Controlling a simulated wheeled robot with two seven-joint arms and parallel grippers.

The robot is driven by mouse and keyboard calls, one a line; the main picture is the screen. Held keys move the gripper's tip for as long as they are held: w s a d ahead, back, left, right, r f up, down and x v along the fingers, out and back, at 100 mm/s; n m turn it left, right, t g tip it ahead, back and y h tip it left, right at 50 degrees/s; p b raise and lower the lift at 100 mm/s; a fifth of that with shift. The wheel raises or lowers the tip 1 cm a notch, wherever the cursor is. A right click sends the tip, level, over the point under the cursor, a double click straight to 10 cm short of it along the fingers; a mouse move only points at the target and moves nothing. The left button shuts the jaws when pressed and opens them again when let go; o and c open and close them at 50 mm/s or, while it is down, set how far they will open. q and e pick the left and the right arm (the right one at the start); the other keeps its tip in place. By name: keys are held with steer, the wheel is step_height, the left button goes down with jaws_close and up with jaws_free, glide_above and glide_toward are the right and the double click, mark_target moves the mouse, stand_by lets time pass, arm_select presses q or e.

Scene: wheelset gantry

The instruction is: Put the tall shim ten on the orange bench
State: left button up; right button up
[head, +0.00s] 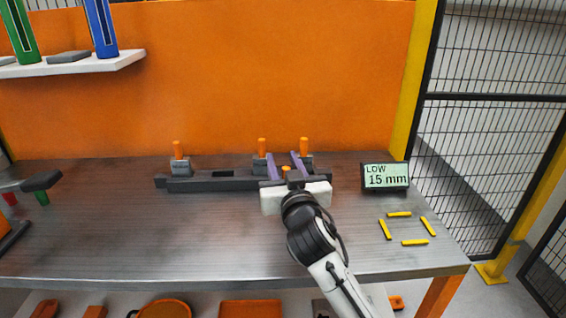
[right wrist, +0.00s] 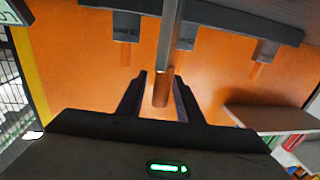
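The bench (head: 110,235) has a grey metal top and an orange back panel. A dark bar (head: 210,183) lies on it and carries grey blocks with upright orange pegs, one at the left (head: 178,152) and others towards the right. I cannot tell which piece is the tall shim ten. My right gripper (head: 286,163) is over the bar's right part, its purple fingers open on either side of an orange peg (head: 286,169). In the right wrist view this peg (right wrist: 162,90) stands between the fingers, with narrow gaps. My left gripper is not in view.
Yellow strips (head: 385,230) mark a square on clear bench top at the right. A shelf (head: 80,66) holds green and blue columns. Dark pieces (head: 42,181) show at the left edge.

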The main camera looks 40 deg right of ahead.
steer(key=v, duration=0.7)
steer(key=shift+s+b, duration=0.2)
steer(key=shift+b, duration=0.2)
steer(key=shift+a, duration=0.1)
